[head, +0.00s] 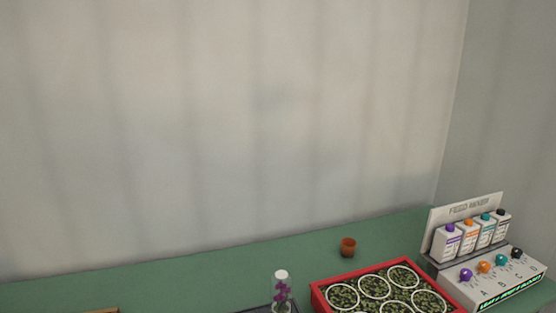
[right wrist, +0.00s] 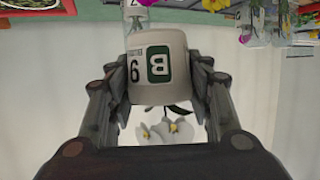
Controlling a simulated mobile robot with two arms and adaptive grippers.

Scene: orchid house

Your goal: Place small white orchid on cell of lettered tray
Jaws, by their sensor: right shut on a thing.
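My right gripper (right wrist: 157,88) is shut on a small white pot (right wrist: 157,45) in the right wrist view. The pot has a green label with a letter B and a number, shown upside down. White orchid flowers (right wrist: 168,130) hang below the pot in that picture, between the fingers. The head view shows neither gripper. I cannot make out a lettered tray for certain; part of a dark tray edge (head: 255,308) shows at the bottom of the head view, mostly cut off.
A red tray (head: 318,296) with several white-ringed cells stands on the green bench (head: 200,275). A clear tube with purple flowers (head: 281,291) is left of it. A brown pot (head: 348,247) stands behind. A feed mixer (head: 480,281) with bottles is at right.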

